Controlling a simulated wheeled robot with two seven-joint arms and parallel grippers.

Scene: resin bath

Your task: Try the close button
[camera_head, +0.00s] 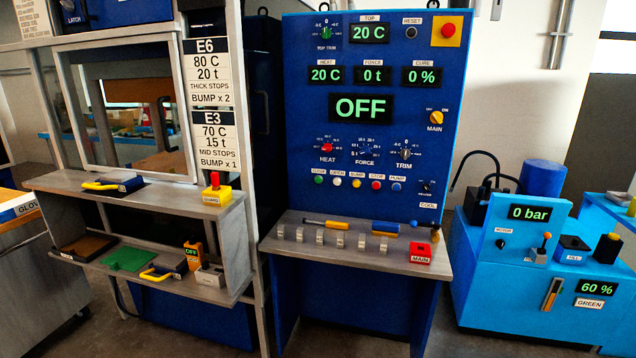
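The close button (319,180) is a small green round button at the left end of a row low on the blue control panel (300,120). Its label above is small and seems to read CLOSE. White, yellow, red and blue buttons follow to its right. The large panel display (361,108) reads OFF. The orange MAIN knob (436,117) sits at the panel's right, between OFF and ON marks. Neither of my grippers is in view, and nothing covers the close button.
A grey shelf (350,255) juts out below the panel, with several metal blocks, tools and a red MAIN box (420,253). A press with a clear guard (130,105) stands left. A light-blue pump unit (520,270) reading 0 bar stands right. Air before the panel is clear.

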